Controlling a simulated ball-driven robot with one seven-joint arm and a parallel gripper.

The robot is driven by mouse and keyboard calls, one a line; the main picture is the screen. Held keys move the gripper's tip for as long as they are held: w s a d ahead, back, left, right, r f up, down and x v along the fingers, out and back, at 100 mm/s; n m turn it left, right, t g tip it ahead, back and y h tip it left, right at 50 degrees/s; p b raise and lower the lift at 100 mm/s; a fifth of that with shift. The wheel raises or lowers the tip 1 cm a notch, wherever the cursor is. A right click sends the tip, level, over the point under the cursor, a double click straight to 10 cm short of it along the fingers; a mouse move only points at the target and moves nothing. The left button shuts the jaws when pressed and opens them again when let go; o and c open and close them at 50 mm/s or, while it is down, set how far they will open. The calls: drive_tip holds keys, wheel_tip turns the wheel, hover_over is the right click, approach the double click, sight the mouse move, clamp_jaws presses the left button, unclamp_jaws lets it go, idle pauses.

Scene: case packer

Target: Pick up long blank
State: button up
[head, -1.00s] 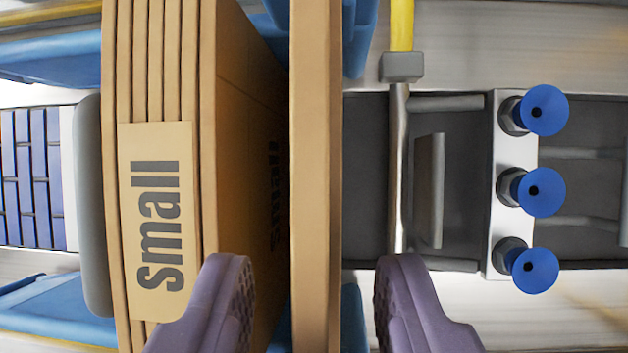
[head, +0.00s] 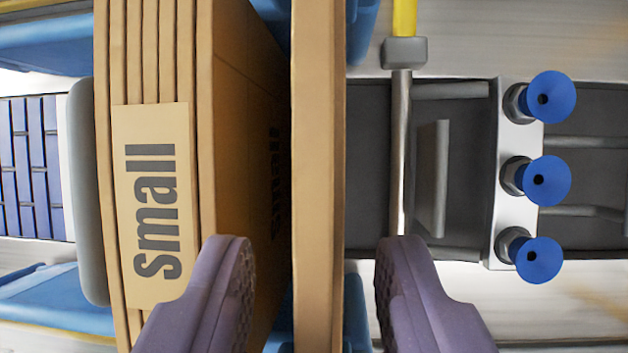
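A single tan cardboard blank (head: 319,180) stands on edge in the middle of the head view, apart from the stack to its left; no label shows on it, so I cannot tell its length. My gripper (head: 313,265) is open, with one purple finger on each side of this blank. The fingers do not visibly touch it. The lower end of the blank runs out of the picture.
A stack of cardboard blanks (head: 203,60) with a "Small" label stands close at left, beside the left finger. A grey pad (head: 88,190) backs it. At right are a metal rod (head: 400,150) and a bracket with three blue suction cups (head: 542,180). Blue rails (head: 45,40) lie at left.

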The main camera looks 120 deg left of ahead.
clamp_jaws()
drive_tip(key=shift+r, duration=0.1)
